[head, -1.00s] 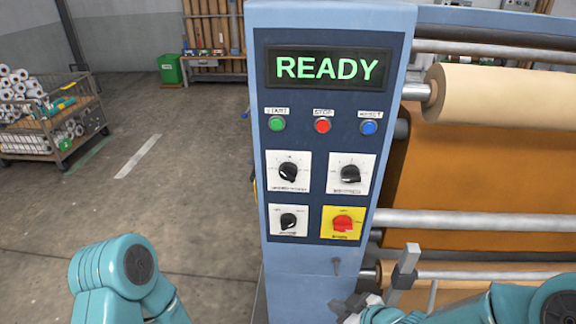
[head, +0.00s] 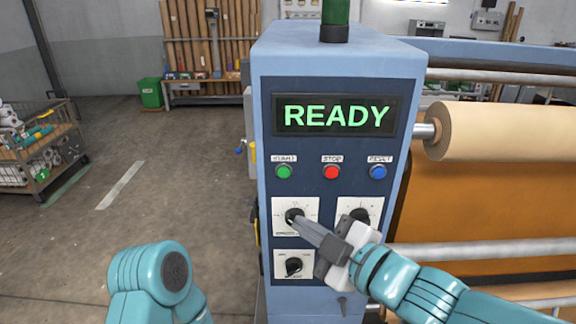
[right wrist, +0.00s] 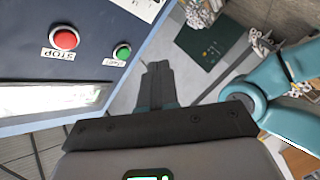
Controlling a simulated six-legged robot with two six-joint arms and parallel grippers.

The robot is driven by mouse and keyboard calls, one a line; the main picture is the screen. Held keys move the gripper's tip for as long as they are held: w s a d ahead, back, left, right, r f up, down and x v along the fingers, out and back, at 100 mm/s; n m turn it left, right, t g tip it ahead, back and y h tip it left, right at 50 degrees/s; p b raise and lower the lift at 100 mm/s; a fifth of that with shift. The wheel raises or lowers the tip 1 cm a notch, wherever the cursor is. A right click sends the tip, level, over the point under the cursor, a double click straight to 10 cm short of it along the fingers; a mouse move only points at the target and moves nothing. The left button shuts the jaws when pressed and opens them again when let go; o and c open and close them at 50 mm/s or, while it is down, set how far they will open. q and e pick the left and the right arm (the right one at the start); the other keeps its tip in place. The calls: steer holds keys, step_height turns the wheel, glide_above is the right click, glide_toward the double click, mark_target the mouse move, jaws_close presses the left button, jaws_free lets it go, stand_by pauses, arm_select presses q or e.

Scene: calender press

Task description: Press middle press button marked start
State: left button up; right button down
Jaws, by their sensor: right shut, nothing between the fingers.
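The green button (head: 284,171) with a small START label sits at the left of a row of three on the blue control panel, below the lit READY display. It also shows in the right wrist view (right wrist: 122,52), left of my fingers. My right gripper (head: 298,224) is shut and empty. In the head view its tips overlap the upper left dial (head: 294,214), below the green button; whether they touch the panel I cannot tell. My left arm shows at the lower left, its gripper out of view.
The red STOP button (head: 331,172) and blue RESET button (head: 378,172) stand to the right of the green one. A paper roll (head: 500,131) and metal bars lie right of the panel. A wire cart (head: 45,150) stands far left. The floor between is clear.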

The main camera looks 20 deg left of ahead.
mark_target(284, 172)
steer(key=shift+n+g+y, duration=0.4)
steer(key=shift+n+y, duration=0.2)
steer(key=shift+n, duration=0.1)
steer(key=s+a+r, duration=0.1)
steer(key=r, duration=0.1)
steer(key=s+a+r, duration=0.1)
steer(key=s+r, duration=0.1)
steer(key=shift+s+a, duration=0.2)
steer(key=shift+d, duration=0.1)
steer(key=shift+w+a+p, duration=0.4)
steer(key=shift+w+p, duration=0.45)
steer(key=shift+w, duration=0.55)
steer(key=shift+w+a+p, duration=0.45)
steer(key=shift+w+p, duration=0.4)
steer(key=shift+w, duration=0.6)
steer(key=shift+w+a+p, duration=0.4)
steer(key=shift+w+p, duration=0.45)
steer(key=shift+w, duration=0.55)
steer(key=shift+w+a+f, duration=0.1)
steer(key=shift+w+a, duration=0.05)
steer(key=shift+w, duration=0.25)
